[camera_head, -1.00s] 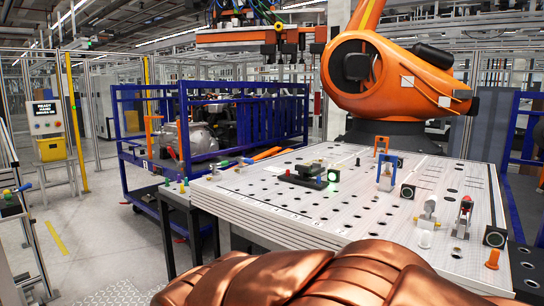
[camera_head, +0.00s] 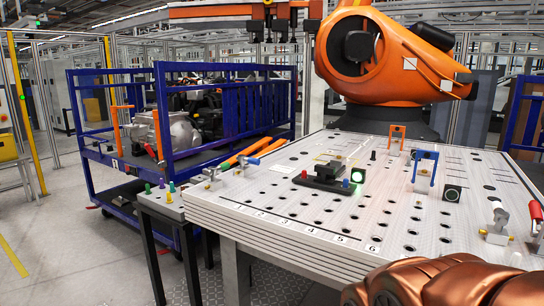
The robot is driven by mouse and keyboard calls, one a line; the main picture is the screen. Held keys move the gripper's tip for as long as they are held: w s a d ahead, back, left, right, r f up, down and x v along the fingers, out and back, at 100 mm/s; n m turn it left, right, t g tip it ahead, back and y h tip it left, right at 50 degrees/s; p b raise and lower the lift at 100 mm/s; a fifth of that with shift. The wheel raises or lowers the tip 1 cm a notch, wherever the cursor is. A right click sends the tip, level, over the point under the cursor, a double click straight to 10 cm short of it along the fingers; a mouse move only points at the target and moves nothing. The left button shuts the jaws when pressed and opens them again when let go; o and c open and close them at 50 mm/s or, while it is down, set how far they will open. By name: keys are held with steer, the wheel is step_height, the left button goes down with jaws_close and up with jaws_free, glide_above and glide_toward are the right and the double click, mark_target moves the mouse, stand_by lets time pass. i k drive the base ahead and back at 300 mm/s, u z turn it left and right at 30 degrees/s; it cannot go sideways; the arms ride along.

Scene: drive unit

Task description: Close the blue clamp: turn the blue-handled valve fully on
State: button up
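A small valve with a blue handle (camera_head: 250,161) sits at the far left edge of the large perforated table (camera_head: 300,237). The handle points roughly sideways along the edge; how far it is turned is too small to tell. A blue bracket-shaped piece (camera_head: 425,168) stands upright on the right half of the table; I cannot tell whether it is the blue clamp. A black fixture (camera_head: 327,175) with red and blue knobs and a lit green ring lies mid-table. My gripper is not in view; only a copper-coloured part, probably my arm, shows at the bottom right.
A blue cart (camera_head: 187,170) with a metal motor unit stands behind left. A narrow side stand (camera_head: 160,203) with coloured pegs adjoins the table's left side. A large orange robot arm (camera_head: 385,50) stands behind the table. A red-handled device (camera_head: 535,215) is at right. Floor at lower left is clear.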

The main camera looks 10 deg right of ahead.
mark_target(243, 159)
steer(key=u, duration=0.35)
steer(key=i, duration=1.9)
steer(key=z, duration=0.65)
